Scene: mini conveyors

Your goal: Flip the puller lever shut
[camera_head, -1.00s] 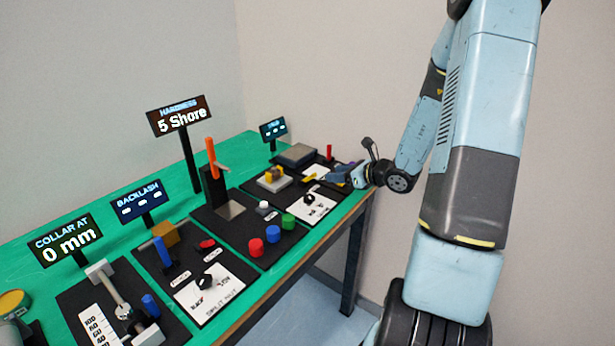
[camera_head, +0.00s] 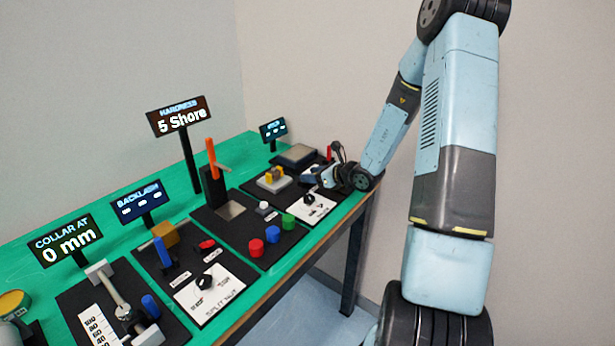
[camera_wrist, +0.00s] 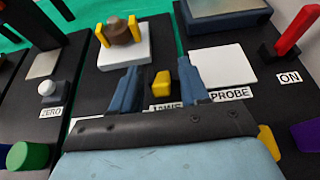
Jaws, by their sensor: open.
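My gripper (camera_head: 308,180) is over the far panels of the bench, open, with its two dark blue fingers apart in the wrist view (camera_wrist: 156,88). A yellow lever or knob (camera_wrist: 161,82) shows between the fingers, with nothing seen gripped. A label below it is partly hidden by my gripper. Just beyond it is a white block (camera_wrist: 122,60) with yellow jaws (camera_wrist: 101,36) around a brown round part (camera_wrist: 124,33). The block also shows in the head view (camera_head: 274,184). I cannot read which control is the puller lever.
A red lever (camera_wrist: 293,31) stands upright by an ON label at the right. A white plate (camera_wrist: 222,66) lies right of the fingers. A white knob (camera_wrist: 47,88) and a green button (camera_wrist: 28,156) are at the left. An orange lever (camera_head: 211,156) stands on a nearer panel.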

